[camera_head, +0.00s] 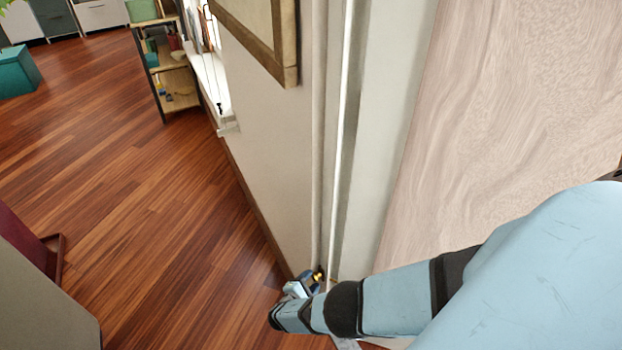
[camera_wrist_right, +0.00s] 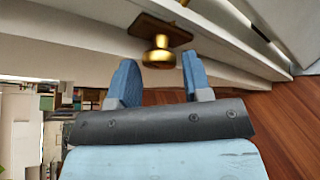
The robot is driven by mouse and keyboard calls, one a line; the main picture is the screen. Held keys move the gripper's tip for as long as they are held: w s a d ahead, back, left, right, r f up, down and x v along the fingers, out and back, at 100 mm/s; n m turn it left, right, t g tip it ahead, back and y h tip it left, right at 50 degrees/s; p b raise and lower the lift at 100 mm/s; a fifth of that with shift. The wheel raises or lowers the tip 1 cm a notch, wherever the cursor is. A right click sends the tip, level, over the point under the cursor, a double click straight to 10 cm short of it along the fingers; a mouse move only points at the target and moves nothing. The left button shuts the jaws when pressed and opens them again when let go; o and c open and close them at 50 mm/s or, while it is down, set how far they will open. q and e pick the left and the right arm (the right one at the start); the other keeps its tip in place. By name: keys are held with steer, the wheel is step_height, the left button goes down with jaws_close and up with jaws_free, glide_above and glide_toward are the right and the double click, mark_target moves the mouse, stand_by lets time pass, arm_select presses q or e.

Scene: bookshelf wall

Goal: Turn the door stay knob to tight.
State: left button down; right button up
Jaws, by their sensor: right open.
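The door stay knob (camera_wrist_right: 158,57) is a round brass knob on a dark brass plate (camera_wrist_right: 160,30), fixed to a pale board in the right wrist view. In the head view a small bit of brass (camera_head: 319,273) shows low by the wall, beside my right gripper (camera_head: 306,282). In the wrist view my right gripper (camera_wrist_right: 160,72) is open, with its two blue fingers on either side of the knob. The knob appears between or just past the fingertips; contact cannot be made out. My left gripper is not in view.
A pale wood-grain door panel (camera_head: 520,100) and white frame (camera_head: 390,110) stand right of the gripper. The wall (camera_head: 270,130) with a framed picture (camera_head: 262,35) runs leftward. The wooden floor (camera_head: 130,180) is mostly clear, with a shelf (camera_head: 178,85) farther back.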

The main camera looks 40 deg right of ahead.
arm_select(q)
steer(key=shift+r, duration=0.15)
arm_select(e)
steer(key=shift+d, duration=0.3)
steer(key=c, duration=0.6)
steer(key=shift+c, duration=0.2)
